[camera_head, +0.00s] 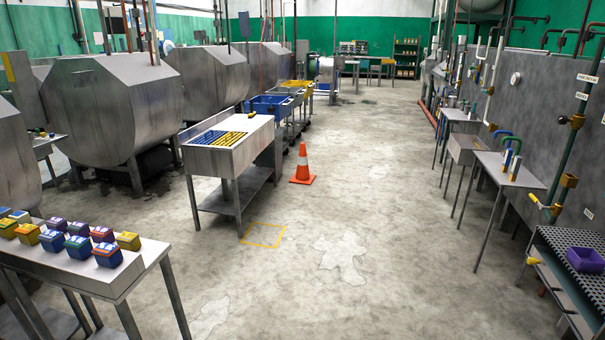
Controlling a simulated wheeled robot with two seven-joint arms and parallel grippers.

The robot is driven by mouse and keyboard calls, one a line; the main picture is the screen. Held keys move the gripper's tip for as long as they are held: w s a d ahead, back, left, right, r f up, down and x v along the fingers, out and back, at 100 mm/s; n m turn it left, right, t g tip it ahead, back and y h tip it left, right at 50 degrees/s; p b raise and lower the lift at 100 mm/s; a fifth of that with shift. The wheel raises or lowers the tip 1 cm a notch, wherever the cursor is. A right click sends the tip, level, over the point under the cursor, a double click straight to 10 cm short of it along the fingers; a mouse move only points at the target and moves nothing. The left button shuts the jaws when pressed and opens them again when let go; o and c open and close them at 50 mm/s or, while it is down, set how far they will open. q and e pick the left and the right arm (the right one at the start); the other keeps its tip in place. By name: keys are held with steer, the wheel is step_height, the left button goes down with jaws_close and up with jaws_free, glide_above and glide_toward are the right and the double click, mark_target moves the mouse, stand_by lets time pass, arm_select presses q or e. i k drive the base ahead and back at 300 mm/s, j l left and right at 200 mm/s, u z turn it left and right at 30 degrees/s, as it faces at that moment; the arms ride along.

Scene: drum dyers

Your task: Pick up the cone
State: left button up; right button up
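Neither of my grippers shows in the head view.
A table with several coloured blocks (79,236) stands at the front left. Large metal drums (110,105) line the left side. Blue and yellow bins (270,106) stand behind the cone. Small tables (507,172) line the right wall. The central floor is clear, with a yellow square (262,225) marked on it.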

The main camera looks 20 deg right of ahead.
mark_target(302, 176)
steer(key=i+l+z, duration=0.6)
steer(key=i+z, duration=0.3)
steer(key=i, duration=0.2)
steer(key=i+z, duration=0.3)
steer(key=i, duration=1.35)
steer(key=i+l, duration=0.1)
steer(key=i, duration=4.95)
steer(key=i+u, duration=0.35)
steer(key=i, duration=0.2)
steer(key=i+u, duration=0.35)
steer(key=i, duration=0.2)
steer(key=i+l+u, duration=0.35)
steer(key=i, duration=0.15)
